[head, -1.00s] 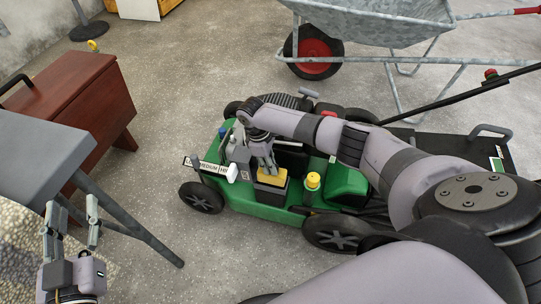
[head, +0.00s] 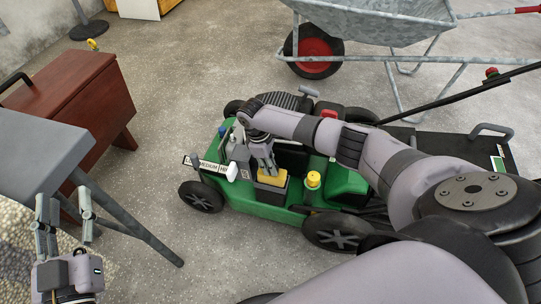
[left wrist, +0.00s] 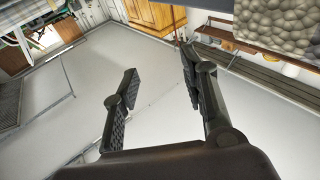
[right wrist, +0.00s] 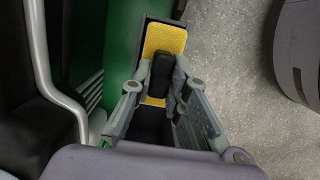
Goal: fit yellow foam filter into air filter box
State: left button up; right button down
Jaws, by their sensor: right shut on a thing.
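The yellow foam filter (head: 271,178) is at the dark air filter box (head: 268,194) on the side of the green mower (head: 250,208). My right gripper (head: 268,170) is shut on the filter from above. In the right wrist view, the filter (right wrist: 164,42) shows beyond and between the fingers (right wrist: 163,82), with the dark box edge (right wrist: 152,20) around its far end. How deep the filter sits in the box is hidden by the fingers. My left gripper (head: 65,222) is open and empty at the lower left; its spread fingers (left wrist: 155,95) show in the left wrist view.
A grey table (head: 40,150) and a reddish-brown wooden chest (head: 85,95) stand on the left. A wheelbarrow (head: 370,22) stands behind the mower. A yellow-capped part (head: 313,180) is right of the box. Concrete floor is clear in front of the mower.

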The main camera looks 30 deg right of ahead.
jog(key=shift+f+b, duration=0.3)
jog(key=shift+f, duration=0.8)
pick_arm(q)
jog(key=r+t, duration=0.1)
jog(key=s+r+t+h, duration=0.1)
jog(key=r, duration=0.1)
jog(key=r+t, duration=0.1)
jog(key=r, duration=0.1)
jog(key=shift+s+d, duration=0.15)
jog(key=shift+s, duration=0.15)
pick_arm(e)
jog(key=c, duration=1.5)
grip_release()
jog(key=shift+o, duration=0.2)
jog(key=v, duration=1.2)
pick_arm(q)
jog(key=shift+f, duration=0.1)
pick_arm(e)
jog(key=shift+d, duration=0.1)
